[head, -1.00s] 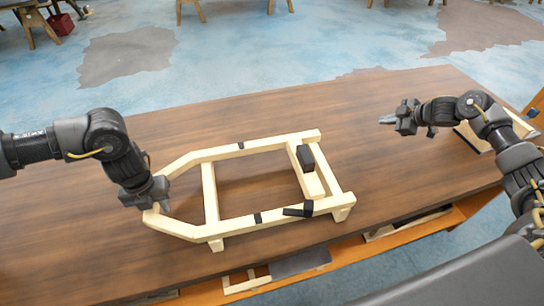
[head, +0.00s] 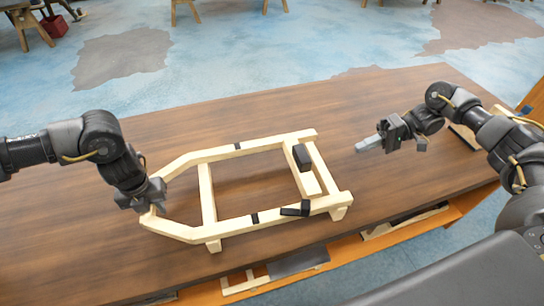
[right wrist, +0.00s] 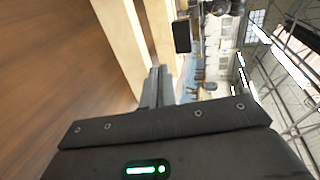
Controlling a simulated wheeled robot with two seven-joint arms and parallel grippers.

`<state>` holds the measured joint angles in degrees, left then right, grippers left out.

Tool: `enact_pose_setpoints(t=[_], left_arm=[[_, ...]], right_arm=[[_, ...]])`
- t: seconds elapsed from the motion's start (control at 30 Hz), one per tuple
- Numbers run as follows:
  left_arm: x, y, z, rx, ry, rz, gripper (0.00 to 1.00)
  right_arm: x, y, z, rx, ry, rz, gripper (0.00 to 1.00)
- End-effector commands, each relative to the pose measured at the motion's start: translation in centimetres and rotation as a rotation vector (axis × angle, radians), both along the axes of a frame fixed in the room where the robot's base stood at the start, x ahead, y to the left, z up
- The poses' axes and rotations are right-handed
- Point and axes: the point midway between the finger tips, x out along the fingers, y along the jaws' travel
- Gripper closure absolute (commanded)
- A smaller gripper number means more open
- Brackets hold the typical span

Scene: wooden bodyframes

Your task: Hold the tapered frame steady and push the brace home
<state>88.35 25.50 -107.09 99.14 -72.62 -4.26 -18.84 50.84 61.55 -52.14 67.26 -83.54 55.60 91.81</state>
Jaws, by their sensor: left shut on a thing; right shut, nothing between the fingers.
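The tapered frame (head: 208,192) is pale wood and lies on the brown table, its narrow end to the left. My left gripper (head: 150,208) is shut on the narrow end. At the wide right end, a short pale piece, seemingly the brace (head: 310,184), lies between the rails beside the end crossbar; a black block (head: 303,157) sits at its far end. Whether the brace is fully seated is unclear. My right gripper (head: 362,146) is shut and empty, apart from the frame to its right, fingers pointing left. In the right wrist view, its fingers (right wrist: 158,86) show below pale frame wood (right wrist: 124,42).
Black bands (head: 255,218) mark the rails, and a larger black piece (head: 295,209) lies on the near rail. The table (head: 250,105) is clear behind the frame. A lower shelf (head: 350,246) with wooden parts runs along the near edge.

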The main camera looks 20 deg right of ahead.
Motion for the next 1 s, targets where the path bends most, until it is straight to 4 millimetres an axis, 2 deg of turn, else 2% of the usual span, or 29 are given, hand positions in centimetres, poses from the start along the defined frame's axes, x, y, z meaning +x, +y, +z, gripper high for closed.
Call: enact_pose_setpoints(t=[0.23, 0.6, 0.7, 0.83, 1.0], left_arm=[[0.0, 0.0, 0.0, 0.000, 0.000, 0.001, 1.00], [0.0, 0.0, 0.0, 0.001, 0.000, 0.000, 1.00], [0.0, 0.0, 0.0, 0.001, 0.000, 0.000, 1.00], [0.0, 0.0, 0.0, 0.001, 0.000, 0.000, 1.00], [0.0, 0.0, 0.0, 0.001, 0.000, 0.000, 1.00]], right_arm=[[0.0, 2.3, -0.8, 0.003, -0.001, 0.003, 1.00], [0.2, 9.7, -3.1, 0.002, -0.003, 0.003, 1.00], [0.4, 11.2, -2.9, 0.002, -0.005, 0.003, 1.00], [0.4, 12.5, -3.0, 0.001, -0.005, 0.001, 1.00], [0.5, 13.3, -3.0, 0.000, -0.003, 0.000, 1.00]])
